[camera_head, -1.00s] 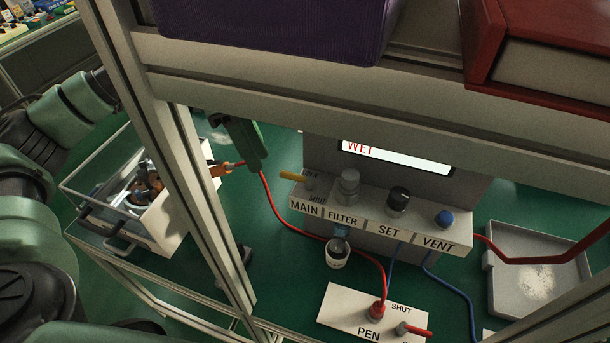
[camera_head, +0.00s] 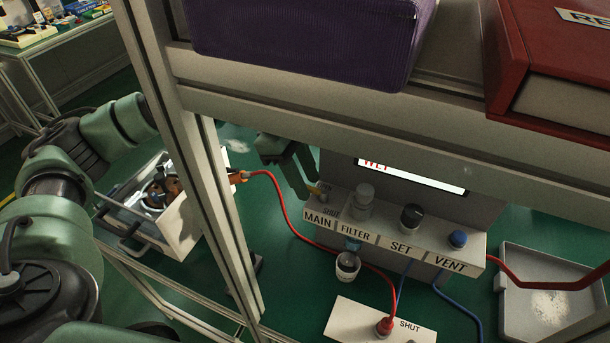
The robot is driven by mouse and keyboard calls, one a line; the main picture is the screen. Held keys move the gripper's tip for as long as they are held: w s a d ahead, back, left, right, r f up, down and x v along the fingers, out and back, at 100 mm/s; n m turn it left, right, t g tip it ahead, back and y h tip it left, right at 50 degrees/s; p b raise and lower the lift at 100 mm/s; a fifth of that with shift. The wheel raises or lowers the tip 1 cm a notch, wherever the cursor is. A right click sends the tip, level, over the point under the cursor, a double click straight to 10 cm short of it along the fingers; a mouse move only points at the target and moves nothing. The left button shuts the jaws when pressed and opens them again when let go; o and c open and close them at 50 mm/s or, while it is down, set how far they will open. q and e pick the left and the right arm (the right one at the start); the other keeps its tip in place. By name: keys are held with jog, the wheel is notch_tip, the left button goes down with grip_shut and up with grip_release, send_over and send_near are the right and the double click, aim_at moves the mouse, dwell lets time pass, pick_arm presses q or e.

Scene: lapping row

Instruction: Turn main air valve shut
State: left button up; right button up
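The MAIN valve (camera_head: 325,188) is at the left end of the white valve panel (camera_head: 440,247), behind its MAIN label. A small part of its yellow handle (camera_head: 314,189) shows beside my fingertips; the rest is hidden by them, so its exact angle is unclear. The word SHUT is printed just in front of the valve. My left gripper (camera_head: 306,190) reaches down from behind the shelf beam. Its two green fingers are apart, with their tips at the handle. Whether they touch it I cannot tell. My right gripper is not in view.
A shelf beam (camera_head: 400,125) and an upright post (camera_head: 190,140) stand in front of the panel. A red hose (camera_head: 280,205) runs close below my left gripper. A grey tray (camera_head: 505,290) lies further right.

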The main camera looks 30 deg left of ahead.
pick_arm(q)
jog(key=c, duration=0.6)
grip_shut()
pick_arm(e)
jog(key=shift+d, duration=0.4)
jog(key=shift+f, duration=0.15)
